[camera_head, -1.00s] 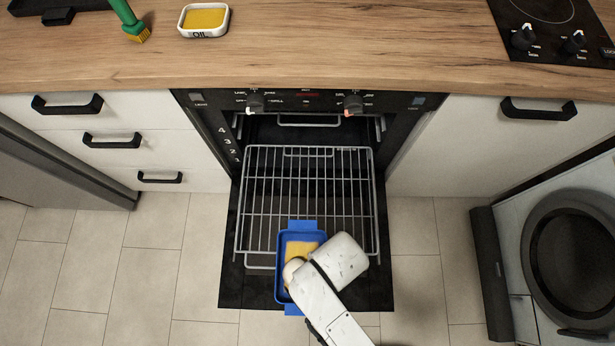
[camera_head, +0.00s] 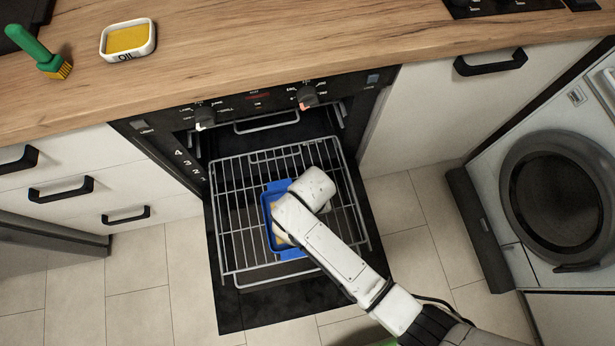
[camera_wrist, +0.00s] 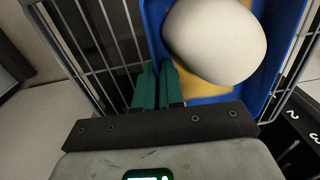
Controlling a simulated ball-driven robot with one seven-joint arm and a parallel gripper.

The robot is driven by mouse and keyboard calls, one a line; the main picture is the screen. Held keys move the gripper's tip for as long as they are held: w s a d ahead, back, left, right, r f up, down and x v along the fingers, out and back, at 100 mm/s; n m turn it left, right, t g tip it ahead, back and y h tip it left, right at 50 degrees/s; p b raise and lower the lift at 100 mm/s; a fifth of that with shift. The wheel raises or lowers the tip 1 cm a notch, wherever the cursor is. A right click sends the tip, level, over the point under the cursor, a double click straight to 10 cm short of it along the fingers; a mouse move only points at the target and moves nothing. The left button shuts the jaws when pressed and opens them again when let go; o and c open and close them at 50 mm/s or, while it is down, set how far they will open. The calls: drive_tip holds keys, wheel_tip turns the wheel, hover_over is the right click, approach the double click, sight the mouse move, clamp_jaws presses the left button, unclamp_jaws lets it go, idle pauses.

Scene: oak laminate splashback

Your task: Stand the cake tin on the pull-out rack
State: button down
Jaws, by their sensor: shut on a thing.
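The blue cake tin (camera_head: 267,208) has yellow contents and is over the middle of the pull-out rack (camera_head: 229,232), with rack wires around it. I cannot tell whether its base touches the wires. My gripper is hidden behind my white arm in the head view. In the wrist view, my gripper (camera_wrist: 159,84) has its green fingers close together at the side wall of the tin (camera_wrist: 152,22), shut on it. A pale rounded shape (camera_wrist: 215,42) covers much of the yellow contents there; I cannot tell what it is.
The oven (camera_head: 258,104) is open, with its dark door (camera_head: 270,312) lowered beneath the rack. The wooden worktop (camera_head: 255,45) above holds an oil dish (camera_head: 128,40) and a green brush (camera_head: 40,52). A washing machine (camera_head: 556,200) stands at the right.

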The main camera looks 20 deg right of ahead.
drive_tip(key=shift+w+d+f, duration=0.1)
drive_tip(key=shift+w+f, duration=0.35)
drive_tip(key=shift+f, duration=0.1)
drive_tip(key=shift+f+b, duration=0.55)
drive_tip(key=shift+f, duration=0.9)
drive_tip(key=shift+f, duration=0.1)
drive_tip(key=c, duration=1.3)
unclamp_jaws()
drive_tip(key=shift+o, duration=0.2)
wheel_tip(320, 180, up, 12)
drive_tip(key=p, duration=0.3)
drive_tip(key=shift+d, duration=0.25)
